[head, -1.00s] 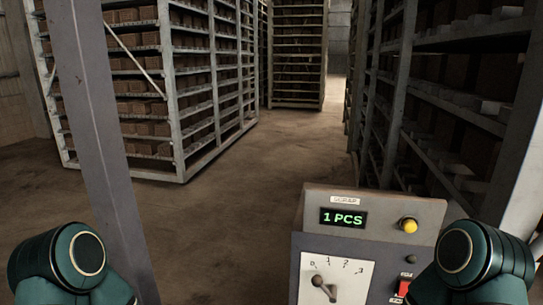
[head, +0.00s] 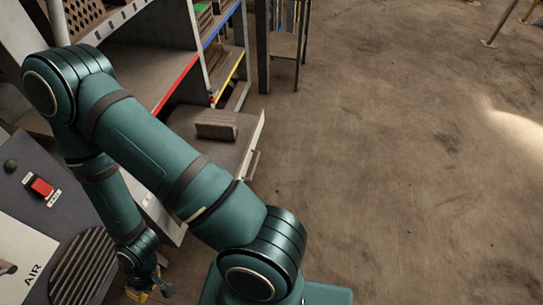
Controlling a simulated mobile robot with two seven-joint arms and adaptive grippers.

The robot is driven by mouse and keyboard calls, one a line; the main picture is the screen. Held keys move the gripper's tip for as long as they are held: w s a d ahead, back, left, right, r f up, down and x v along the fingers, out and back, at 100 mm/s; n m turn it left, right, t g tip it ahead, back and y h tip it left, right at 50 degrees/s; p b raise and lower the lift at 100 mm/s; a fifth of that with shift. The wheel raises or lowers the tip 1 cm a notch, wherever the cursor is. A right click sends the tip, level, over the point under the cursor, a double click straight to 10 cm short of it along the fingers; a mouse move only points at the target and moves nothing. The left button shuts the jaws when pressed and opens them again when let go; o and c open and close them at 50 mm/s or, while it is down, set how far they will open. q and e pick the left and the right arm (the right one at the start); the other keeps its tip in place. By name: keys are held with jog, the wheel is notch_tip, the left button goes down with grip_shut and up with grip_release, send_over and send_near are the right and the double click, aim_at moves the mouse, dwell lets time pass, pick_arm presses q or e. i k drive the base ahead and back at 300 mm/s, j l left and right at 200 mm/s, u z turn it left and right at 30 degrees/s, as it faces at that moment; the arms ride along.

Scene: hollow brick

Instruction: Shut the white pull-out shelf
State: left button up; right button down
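The white pull-out shelf (head: 231,157) is drawn out below the rack at upper left in the head view. A handle (head: 252,165) is on its right-hand front edge. A grey-brown brick (head: 217,125) lies on the shelf.
The rack (head: 150,70) with red, blue and yellow shelf edges rises behind the shelf. The brown floor (head: 400,160) at the right is clear.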

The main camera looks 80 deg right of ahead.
aim_at(235, 157)
jog(key=z, duration=2.3)
jog(key=i+j+u, duration=0.15)
jog(key=i+u, duration=0.35)
jog(key=i, duration=0.3)
